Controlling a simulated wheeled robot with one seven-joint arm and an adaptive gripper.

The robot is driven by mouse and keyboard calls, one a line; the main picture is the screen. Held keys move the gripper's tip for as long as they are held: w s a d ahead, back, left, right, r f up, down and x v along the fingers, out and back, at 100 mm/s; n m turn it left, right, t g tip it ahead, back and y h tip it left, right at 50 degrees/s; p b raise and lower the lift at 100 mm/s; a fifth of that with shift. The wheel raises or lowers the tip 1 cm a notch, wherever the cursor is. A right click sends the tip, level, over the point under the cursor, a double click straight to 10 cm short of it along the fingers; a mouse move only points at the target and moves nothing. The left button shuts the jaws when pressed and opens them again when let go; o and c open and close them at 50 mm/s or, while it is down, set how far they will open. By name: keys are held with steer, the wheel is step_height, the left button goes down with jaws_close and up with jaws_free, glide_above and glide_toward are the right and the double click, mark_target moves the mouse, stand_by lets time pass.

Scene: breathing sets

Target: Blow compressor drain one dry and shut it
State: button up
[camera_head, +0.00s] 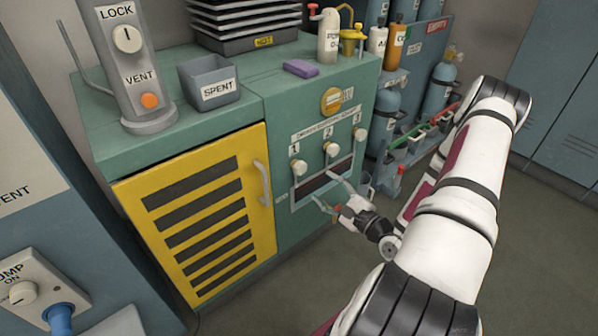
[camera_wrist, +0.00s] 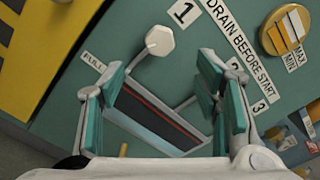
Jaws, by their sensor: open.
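The green compressor cabinet (camera_head: 275,105) has a row of white drain knobs labelled 1, 2 and 3. Drain knob one (camera_head: 299,168) is leftmost, and in the wrist view it (camera_wrist: 160,41) lies just beyond and between my fingertips, under the "1" label. My gripper (camera_head: 326,191) is open and empty in front of the panel, below and right of knob one. In the wrist view its fingers (camera_wrist: 160,75) stand wide apart, not touching the knob. Drain knob two (camera_head: 331,149) is partly hidden by my right finger in the wrist view. A dark slot (camera_wrist: 160,117) with a red line sits below the knobs.
A yellow round gauge (camera_head: 332,101) is above the knobs. A yellow slatted door (camera_head: 205,215) with a handle is to the left. On top are a SPENT bin (camera_head: 217,91) and a purple block (camera_head: 300,68). Cylinders (camera_head: 387,125) stand to the right.

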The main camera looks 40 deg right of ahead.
mark_target(303, 170)
steer(key=w+b, duration=0.1)
steer(key=w, duration=0.4)
steer(key=w+b, duration=0.2)
steer(key=w, duration=0.4)
steer(key=shift+w+a, duration=0.2)
steer(key=shift+w, duration=0.05)
steer(key=c, duration=1.2)
